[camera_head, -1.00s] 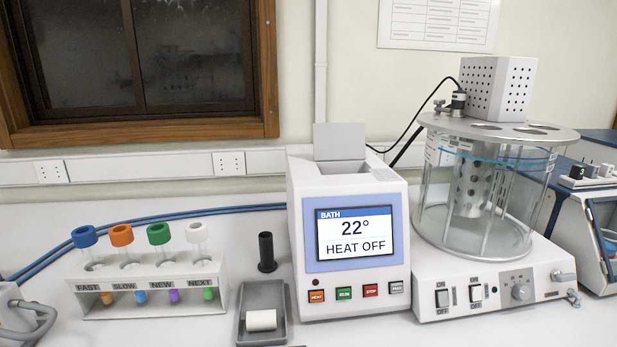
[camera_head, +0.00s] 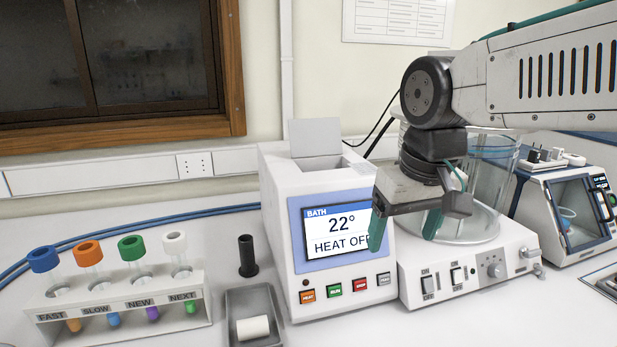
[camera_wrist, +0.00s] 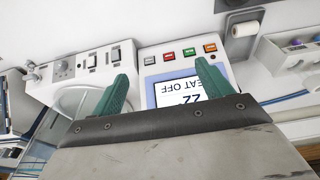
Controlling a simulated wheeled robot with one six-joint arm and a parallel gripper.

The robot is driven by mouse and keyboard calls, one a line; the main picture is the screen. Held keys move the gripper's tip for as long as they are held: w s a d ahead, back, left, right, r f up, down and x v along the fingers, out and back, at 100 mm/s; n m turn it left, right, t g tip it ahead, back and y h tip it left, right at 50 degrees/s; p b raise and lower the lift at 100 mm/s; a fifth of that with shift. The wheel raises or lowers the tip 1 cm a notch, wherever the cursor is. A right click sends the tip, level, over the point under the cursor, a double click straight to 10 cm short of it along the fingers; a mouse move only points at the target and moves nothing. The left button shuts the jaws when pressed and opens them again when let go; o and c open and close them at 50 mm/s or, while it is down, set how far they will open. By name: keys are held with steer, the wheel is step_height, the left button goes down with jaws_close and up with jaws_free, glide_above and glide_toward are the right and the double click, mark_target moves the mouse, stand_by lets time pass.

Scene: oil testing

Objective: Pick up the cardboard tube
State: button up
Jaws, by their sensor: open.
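I cannot pick out a plain brown cardboard tube in either view. A short white roll (camera_head: 253,328) lies on its side in a grey tray (camera_head: 238,301), and it also shows in the wrist view (camera_wrist: 245,28). A black upright tube (camera_head: 247,256) on a round base stands behind the tray. My gripper (camera_head: 403,238) is open and empty, with its two green fingers apart and pointing down in front of the bath unit's right side. In the wrist view, the fingers (camera_wrist: 160,72) frame the unit's screen. The inside of the unit's top opening is hidden.
The white bath unit (camera_head: 275,215) has its top lid (camera_head: 315,135) raised; its screen reads 22° HEAT OFF. A rack (camera_head: 130,307) of capped tubes stands left. A glass bath (camera_head: 490,200) stands right, partly behind my arm. Some counter between rack and tray is free.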

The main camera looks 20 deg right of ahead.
steer(key=shift+t, duration=0.7)
steer(key=w+r, duration=0.2)
steer(key=w, duration=0.3)
steer(key=w+a+r, duration=0.1)
steer(key=w, duration=0.5)
steer(key=w+r, duration=0.2)
steer(key=w, duration=0.3)
steer(key=shift+w+a+r, duration=0.2)
steer(key=shift+a+r, duration=0.05)
steer(key=shift+r, duration=0.1)
steer(key=w+a+r, duration=0.1)
steer(key=w, duration=0.8)
steer(key=shift+t, duration=0.5)
steer(key=x, duration=0.7)
steer(key=shift+a+f, duration=0.1)
steer(key=shift+f, duration=0.1)
steer(key=c, duration=1.1)
